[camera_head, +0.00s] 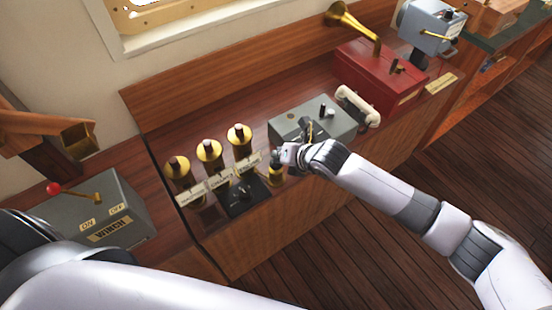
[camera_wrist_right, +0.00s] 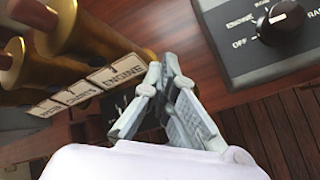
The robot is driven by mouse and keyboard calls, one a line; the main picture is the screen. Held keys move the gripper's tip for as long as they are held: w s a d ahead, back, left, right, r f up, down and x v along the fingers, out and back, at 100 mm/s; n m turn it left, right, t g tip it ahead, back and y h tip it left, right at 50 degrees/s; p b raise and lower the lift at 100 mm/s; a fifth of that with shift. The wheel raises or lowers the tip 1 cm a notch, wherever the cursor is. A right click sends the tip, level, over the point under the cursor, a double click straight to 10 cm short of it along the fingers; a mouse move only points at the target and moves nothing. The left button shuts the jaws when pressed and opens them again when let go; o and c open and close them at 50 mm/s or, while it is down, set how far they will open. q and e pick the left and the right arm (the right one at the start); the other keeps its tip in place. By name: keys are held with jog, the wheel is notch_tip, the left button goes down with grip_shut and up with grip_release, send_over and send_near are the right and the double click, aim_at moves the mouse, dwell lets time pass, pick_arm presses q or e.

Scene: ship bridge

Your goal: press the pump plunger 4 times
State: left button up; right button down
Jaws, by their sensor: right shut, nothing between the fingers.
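A small brass fitting (camera_head: 276,178), which looks like the pump plunger, stands at the console's front edge. It is just right of a black panel with a knob. My right gripper (camera_head: 277,160) is shut and empty, over or against the top of this fitting; I cannot tell whether they touch. In the right wrist view my shut fingers (camera_wrist_right: 158,72) cover most of what is behind them, and only a bit of brass (camera_wrist_right: 149,54) shows past the tips. My left arm enters at the lower left of the head view, its gripper out of view.
Several brass tubes (camera_head: 209,152) with label plates stand left of the gripper, close by. A grey switch box (camera_head: 290,126), a white handset (camera_head: 357,106) and a red box (camera_head: 375,78) lie to the right. A winch box (camera_head: 92,215) with a lever is at left.

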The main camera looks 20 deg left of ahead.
pick_arm(q)
jog(key=shift+f+b, duration=0.4)
jog(key=shift+f, duration=0.05)
pick_arm(e)
jog(key=shift+s+f, duration=0.1)
jog(key=shift+f, duration=0.55)
pick_arm(q)
jog(key=shift+r+p, duration=1.6)
pick_arm(e)
jog(key=shift+r, duration=2.05)
jog(key=shift+r, duration=0.1)
pick_arm(q)
notch_tip(320, 180, up, 4)
jog(key=p, duration=0.4)
pick_arm(e)
notch_tip(320, 180, up, 5)
jog(key=shift+f, duration=0.1)
pick_arm(q)
grip_shut()
